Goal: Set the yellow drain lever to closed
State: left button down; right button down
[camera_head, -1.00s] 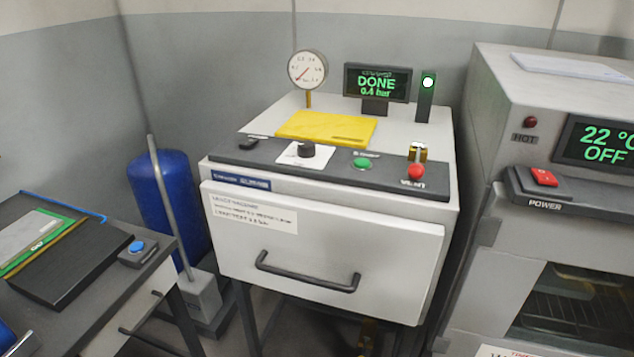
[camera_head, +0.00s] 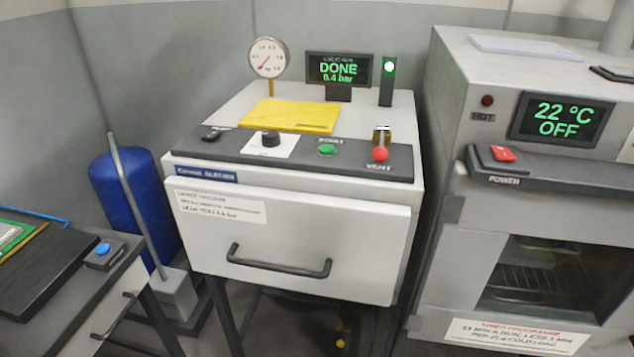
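No clearly recognisable drain lever shows. A small yellow part (camera_head: 341,342) sits low in the dark space beneath the white machine (camera_head: 300,255), near the bottom edge of the view. It is too small and dim to tell its shape or setting. The machine has a red-knobbed lever (camera_head: 380,154) by the "VENT" label on its dark top panel, with a brass fitting (camera_head: 381,134) behind it. Neither of my grippers is in view.
The machine's display (camera_head: 338,69) reads "DONE 0.4 bar". A gauge (camera_head: 268,59) stands to its left. An oven (camera_head: 460,240) stands close on the right, a bench (camera_head: 100,310) on the left. A blue cylinder (camera_head: 128,200) and leaning pole stand between bench and machine.

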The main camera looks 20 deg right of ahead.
aim_at(339, 343)
jog(key=z, duration=0.9)
